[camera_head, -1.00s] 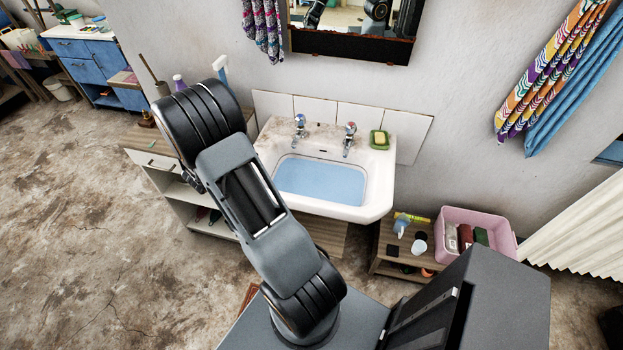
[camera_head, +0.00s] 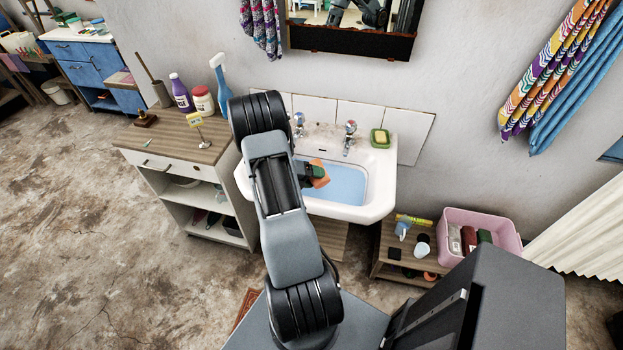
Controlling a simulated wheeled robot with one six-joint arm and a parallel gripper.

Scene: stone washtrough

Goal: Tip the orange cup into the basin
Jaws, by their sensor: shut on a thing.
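The orange cup (camera_head: 320,181) shows in the head view over the left part of the basin, tilted, with my arm covering what lies to its left. My gripper (camera_head: 312,171) is shut on the cup; only a dark part of it shows beside my arm, and its fingertips are hard to make out. The white basin (camera_head: 378,200) holds light blue water (camera_head: 347,184). The cup's opening and anything inside it cannot be made out.
Two taps (camera_head: 350,136) and a green soap dish (camera_head: 380,138) stand on the basin's back edge. A wooden-topped cabinet (camera_head: 165,142) at left carries bottles and a spray bottle (camera_head: 221,82). A low shelf (camera_head: 386,250) and pink box (camera_head: 505,228) stand at right.

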